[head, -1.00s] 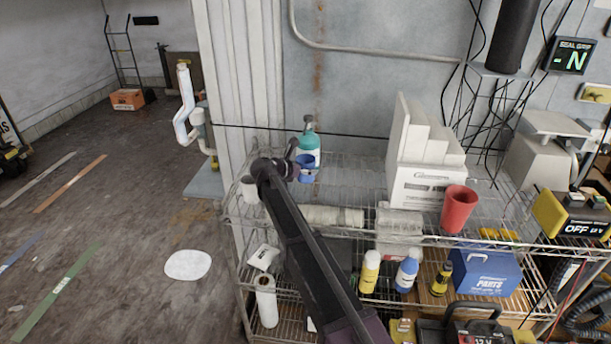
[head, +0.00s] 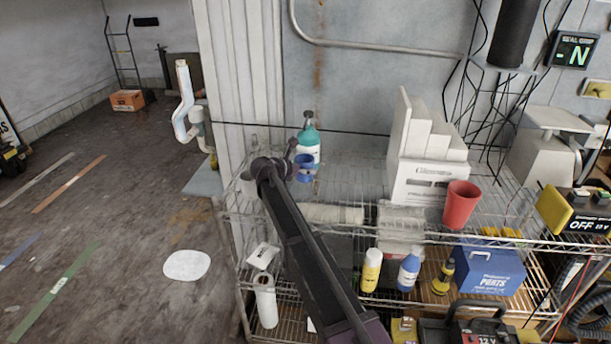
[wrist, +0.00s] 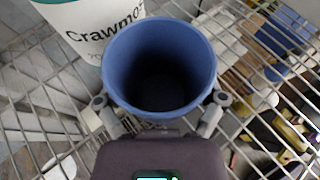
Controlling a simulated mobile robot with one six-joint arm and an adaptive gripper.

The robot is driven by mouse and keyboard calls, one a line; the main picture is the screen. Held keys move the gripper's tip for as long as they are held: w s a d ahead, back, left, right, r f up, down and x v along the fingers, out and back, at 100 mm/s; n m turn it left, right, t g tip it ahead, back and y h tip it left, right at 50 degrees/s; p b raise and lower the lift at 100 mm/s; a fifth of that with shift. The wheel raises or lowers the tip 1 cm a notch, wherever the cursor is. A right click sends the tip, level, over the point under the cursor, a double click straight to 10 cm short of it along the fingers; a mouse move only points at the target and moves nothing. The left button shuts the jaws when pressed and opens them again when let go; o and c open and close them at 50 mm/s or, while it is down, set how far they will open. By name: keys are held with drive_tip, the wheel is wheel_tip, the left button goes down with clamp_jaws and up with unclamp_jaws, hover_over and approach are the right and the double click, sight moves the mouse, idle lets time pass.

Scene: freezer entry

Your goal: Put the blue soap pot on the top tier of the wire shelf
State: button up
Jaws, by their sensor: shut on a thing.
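The blue soap pot (wrist: 203,62) is upright with its open mouth toward the camera in the wrist view. My gripper (wrist: 160,112) is shut on it, one finger at each side. In the head view the pot (head: 305,172) is partly hidden behind my arm, over the left part of the wire shelf's top tier (head: 345,177). The tier's wires (wrist: 235,130) show around and below the pot in the wrist view. I cannot tell whether the pot's base touches the wires.
A teal-and-white bottle (head: 309,142) stands close behind the pot; its white label (wrist: 85,25) fills the wrist view's upper left. White stepped boxes (head: 425,160) and a red cup (head: 460,206) stand farther right on the tier. A black cable (head: 350,134) runs behind.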

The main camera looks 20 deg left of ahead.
drive_tip(key=shift+f, duration=0.5)
drive_tip(key=shift+f+b, duration=0.2)
drive_tip(key=shift+b, duration=0.2)
drive_tip(key=o, duration=0.8)
drive_tip(key=shift+r, duration=0.1)
drive_tip(key=shift+r, duration=0.1)
drive_tip(key=shift+r+p, duration=0.15)
drive_tip(key=shift+p, duration=0.15)
drive_tip(key=p+v, duration=0.4)
drive_tip(key=v, duration=0.8)
